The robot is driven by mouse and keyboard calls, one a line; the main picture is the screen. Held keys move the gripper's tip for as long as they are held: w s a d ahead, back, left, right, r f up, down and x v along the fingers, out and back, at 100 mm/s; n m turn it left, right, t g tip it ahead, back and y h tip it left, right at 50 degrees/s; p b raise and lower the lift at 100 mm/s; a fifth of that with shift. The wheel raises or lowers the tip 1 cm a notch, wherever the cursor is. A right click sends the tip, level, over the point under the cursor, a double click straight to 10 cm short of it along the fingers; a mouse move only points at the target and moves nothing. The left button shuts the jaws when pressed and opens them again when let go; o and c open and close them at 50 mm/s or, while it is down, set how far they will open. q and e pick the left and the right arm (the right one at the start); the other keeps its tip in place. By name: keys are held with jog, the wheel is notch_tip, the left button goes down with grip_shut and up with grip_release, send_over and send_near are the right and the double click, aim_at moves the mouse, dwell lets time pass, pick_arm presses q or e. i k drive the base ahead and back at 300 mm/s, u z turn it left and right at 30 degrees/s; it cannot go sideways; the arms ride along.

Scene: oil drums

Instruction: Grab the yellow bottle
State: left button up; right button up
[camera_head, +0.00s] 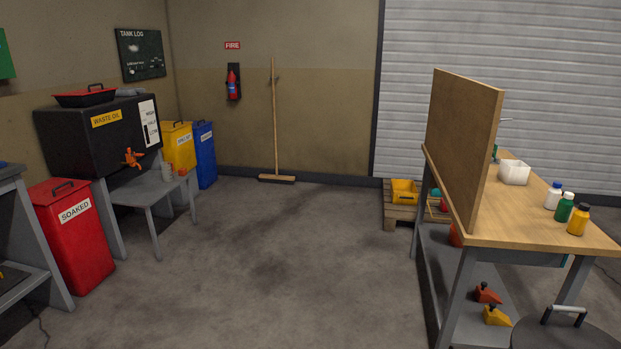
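A yellow bottle (578,220) with a dark cap stands upright near the front right end of a wooden workbench (513,232). A white bottle (553,195) with a blue cap stands behind the green one. Neither of my grippers shows in the head view.
A tall wooden panel (462,145) stands along the bench's left edge. A white tub (514,172) sits farther back on it. A dark drum-like lid (565,333) is at the bottom right. A red bin (72,235) stands left. The middle floor is clear.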

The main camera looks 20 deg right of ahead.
aim_at(577, 224)
jog(key=z, duration=1)
jog(key=i, duration=1.8)
jog(key=z, duration=0.55)
